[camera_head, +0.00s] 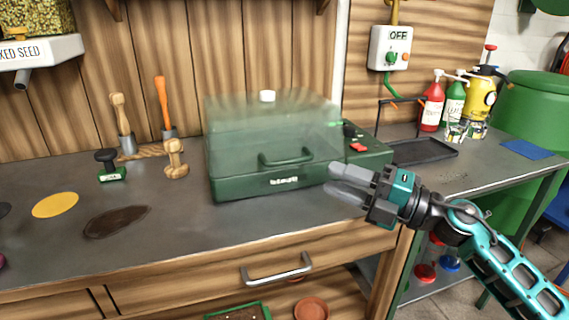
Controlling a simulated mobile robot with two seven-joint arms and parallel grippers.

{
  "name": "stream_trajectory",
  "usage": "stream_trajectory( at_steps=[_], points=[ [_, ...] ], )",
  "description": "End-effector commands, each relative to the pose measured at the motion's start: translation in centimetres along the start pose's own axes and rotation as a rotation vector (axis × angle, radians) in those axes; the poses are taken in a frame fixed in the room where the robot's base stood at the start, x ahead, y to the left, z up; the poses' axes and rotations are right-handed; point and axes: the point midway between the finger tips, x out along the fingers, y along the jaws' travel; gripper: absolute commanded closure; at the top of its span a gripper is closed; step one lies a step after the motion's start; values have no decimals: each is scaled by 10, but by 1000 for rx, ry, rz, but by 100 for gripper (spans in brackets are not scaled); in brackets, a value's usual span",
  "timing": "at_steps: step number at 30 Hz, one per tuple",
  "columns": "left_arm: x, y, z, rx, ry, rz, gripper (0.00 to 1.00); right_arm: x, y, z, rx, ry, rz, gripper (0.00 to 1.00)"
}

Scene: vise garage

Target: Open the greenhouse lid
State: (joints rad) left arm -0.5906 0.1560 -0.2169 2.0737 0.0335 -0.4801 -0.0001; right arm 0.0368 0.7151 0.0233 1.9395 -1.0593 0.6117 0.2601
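The greenhouse (235,178) is a green box on the workbench with a clear, hazy lid (235,112). The lid is down on the base. My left gripper is out of view.
A control part with a red button (357,147) is at the greenhouse's right side. A dark tray (425,151) and several bottles (432,105) stand further right. Wooden-handled tools (122,120) stand at left. The bench front (190,232) is clear above a drawer handle (276,271).

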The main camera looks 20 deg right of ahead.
Motion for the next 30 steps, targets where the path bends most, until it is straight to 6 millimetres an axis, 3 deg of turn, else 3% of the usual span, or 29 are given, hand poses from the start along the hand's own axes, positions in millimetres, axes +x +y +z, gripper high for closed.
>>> stream_trajectory(
  at_steps=[9, 15, 21, 30],
  points=[
    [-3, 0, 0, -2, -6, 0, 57, 61, 2, 0, 1, 0, 6, 66],
    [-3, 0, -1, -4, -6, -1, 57, 91, 1, 1, 3, -2, 5, 66],
    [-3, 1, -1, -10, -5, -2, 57, 104, 0, 0, 2, -1, 2, 66],
    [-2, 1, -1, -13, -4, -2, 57, 105, 0, 0, 2, -2, 1, 68]
  ],
)
